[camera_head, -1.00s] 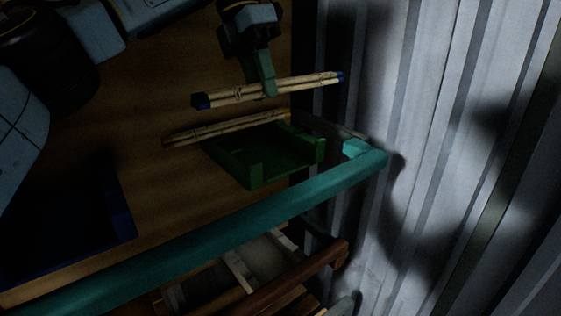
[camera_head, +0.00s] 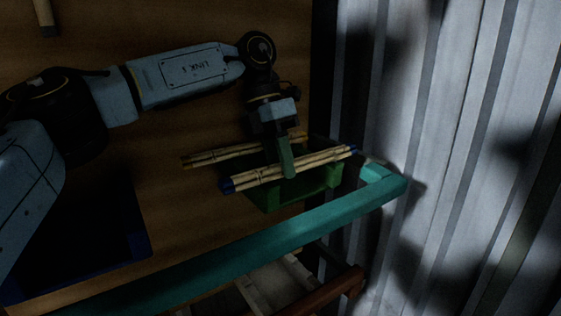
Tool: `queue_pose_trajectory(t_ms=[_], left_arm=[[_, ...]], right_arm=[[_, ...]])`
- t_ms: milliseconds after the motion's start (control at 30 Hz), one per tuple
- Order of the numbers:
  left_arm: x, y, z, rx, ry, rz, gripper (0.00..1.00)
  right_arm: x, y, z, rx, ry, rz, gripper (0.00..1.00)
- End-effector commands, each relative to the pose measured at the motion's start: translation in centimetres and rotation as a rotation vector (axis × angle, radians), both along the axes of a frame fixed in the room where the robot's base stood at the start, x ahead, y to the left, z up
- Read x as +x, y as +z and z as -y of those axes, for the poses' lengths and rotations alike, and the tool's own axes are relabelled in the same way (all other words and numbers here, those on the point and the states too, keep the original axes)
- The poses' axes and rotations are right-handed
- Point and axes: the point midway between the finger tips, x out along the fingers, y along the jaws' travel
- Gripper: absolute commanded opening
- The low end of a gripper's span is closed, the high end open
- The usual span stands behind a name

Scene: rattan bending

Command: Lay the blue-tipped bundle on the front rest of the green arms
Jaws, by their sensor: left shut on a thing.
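My left gripper (camera_head: 287,172) is shut on the middle of the blue-tipped bundle (camera_head: 256,178), a bunch of tan rattan sticks with dark blue ends. The bundle lies roughly level, tilted up to the right in the head view. It is over the front of the green arms (camera_head: 270,199), partly covering them. I cannot tell whether it touches them. A second tan bundle (camera_head: 211,157) lies behind, across the back of the green arms, partly hidden by my gripper. My right gripper is not in view.
A teal rail (camera_head: 240,252) runs in front of the green arms. A dark blue tray (camera_head: 140,243) is at the lower left. A corrugated metal wall (camera_head: 450,120) closes the right side. Bare wooden table (camera_head: 180,30) shows at the back.

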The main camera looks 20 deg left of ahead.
Motion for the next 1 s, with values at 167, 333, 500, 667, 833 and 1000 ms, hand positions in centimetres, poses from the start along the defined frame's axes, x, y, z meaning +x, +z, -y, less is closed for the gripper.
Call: queue_pose_trajectory(t_ms=[167, 333, 500, 667, 833, 1000], left_arm=[[0.0, -0.3, 0.0, 0.0, -0.001, 0.0, 0.29], [0.0, -0.2, 0.0, 0.0, 0.0, 0.0, 0.49], [0.0, -0.2, 0.0, 0.0, 0.0, 0.0, 0.49], [0.0, 0.2, 0.0, 0.001, 0.0, 0.001, 0.49], [0.4, 2.3, -0.7, -0.001, 0.003, 0.002, 0.49], [1.0, 5.8, -1.9, -0.001, 0.002, 0.001, 0.49]], right_arm=[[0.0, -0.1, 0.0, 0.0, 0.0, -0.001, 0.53], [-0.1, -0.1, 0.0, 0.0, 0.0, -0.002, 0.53], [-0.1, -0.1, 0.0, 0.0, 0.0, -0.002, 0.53], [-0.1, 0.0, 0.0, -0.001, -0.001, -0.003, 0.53], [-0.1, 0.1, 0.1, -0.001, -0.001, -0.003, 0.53], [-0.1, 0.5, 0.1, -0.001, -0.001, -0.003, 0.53]])
